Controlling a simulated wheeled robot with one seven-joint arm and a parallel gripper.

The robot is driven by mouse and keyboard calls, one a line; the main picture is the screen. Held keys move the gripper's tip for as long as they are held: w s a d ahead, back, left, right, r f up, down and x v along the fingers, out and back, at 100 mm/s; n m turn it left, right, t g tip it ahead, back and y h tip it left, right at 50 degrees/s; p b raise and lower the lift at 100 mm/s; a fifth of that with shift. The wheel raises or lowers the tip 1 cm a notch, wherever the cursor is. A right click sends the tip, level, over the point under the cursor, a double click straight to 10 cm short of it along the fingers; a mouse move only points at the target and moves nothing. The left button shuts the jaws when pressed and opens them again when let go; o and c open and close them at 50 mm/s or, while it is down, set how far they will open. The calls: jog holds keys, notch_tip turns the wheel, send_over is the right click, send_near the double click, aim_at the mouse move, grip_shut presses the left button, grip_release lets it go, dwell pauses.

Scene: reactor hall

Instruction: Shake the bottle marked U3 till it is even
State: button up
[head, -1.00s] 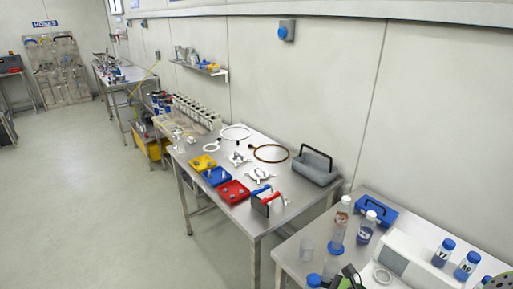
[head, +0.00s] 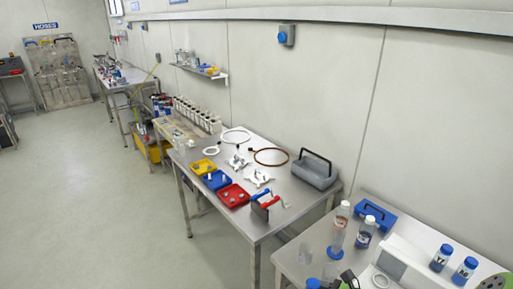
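Several bottles stand on the near right bench, and I cannot make out the mark U3 on any of them. My gripper is not in view.
A second table (head: 248,226) carries coloured trays and a grey carrier (head: 315,172). Floor at left is clear.

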aim_at(319, 286)
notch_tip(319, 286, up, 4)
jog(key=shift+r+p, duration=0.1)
jog(key=shift+p, duration=0.8)
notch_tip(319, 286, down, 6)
jog(key=b, duration=0.4)
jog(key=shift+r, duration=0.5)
